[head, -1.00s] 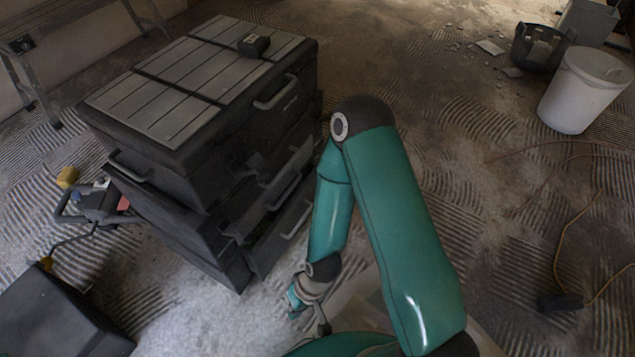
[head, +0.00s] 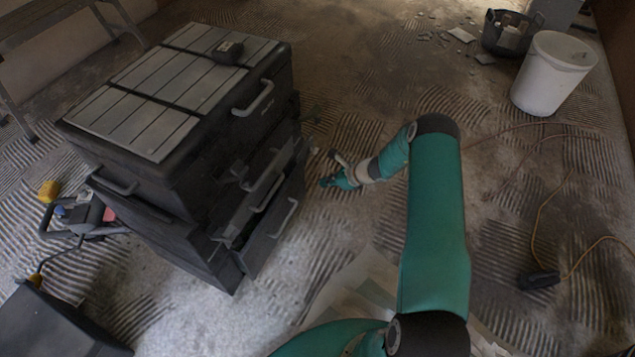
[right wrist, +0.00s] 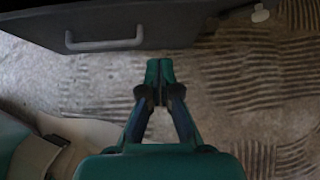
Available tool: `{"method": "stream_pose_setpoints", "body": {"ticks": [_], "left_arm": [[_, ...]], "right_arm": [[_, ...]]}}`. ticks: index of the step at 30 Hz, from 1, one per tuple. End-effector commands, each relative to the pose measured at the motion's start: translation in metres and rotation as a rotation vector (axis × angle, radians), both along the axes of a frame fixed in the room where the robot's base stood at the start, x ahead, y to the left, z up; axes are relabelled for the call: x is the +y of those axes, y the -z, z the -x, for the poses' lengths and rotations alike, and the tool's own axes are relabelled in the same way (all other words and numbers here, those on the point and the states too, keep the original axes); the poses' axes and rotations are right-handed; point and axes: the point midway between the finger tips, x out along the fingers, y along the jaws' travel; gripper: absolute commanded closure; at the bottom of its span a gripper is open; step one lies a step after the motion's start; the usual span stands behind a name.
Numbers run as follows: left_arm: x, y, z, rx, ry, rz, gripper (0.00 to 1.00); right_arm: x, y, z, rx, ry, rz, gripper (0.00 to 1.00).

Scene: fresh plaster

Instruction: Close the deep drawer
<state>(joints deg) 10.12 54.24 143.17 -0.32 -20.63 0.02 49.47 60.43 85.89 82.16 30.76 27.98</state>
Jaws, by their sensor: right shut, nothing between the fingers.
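The black tool chest (head: 150,135) stands at the left of the head view. Its lowest, deep drawer (head: 270,238) is pulled out toward the right, with a grey bar handle (head: 283,218) on its front. In the right wrist view, a dark drawer front (right wrist: 150,25) with a grey handle (right wrist: 105,45) crosses the top left. My right gripper (head: 326,181) is just right of the chest, beyond the deep drawer's handle, apart from it. In the right wrist view its fingertips (right wrist: 160,66) are together and empty, below the drawer front. My left gripper is out of view.
Another drawer with a handle (head: 265,192) sits above the deep one and also protrudes. A white bucket (head: 553,75) and a black tub (head: 508,33) stand at the back right. A cable (head: 540,215) lies at right. Floor right of the chest is mostly clear.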

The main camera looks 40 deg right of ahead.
Motion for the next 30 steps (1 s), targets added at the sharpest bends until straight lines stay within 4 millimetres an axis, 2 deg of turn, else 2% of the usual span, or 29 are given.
{"method": "stream_pose_setpoints", "body": {"ticks": [14, 21, 30], "left_arm": [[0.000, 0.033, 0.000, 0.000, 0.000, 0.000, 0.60], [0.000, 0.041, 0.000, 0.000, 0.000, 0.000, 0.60], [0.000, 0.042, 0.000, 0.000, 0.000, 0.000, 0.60]], "right_arm": [[0.028, 0.070, -0.059, 0.002, -0.010, 0.002, 1.00], [0.039, 0.065, -0.088, 0.001, -0.008, 0.005, 1.00], [0.042, 0.064, -0.095, 0.003, -0.007, 0.003, 1.00]]}}
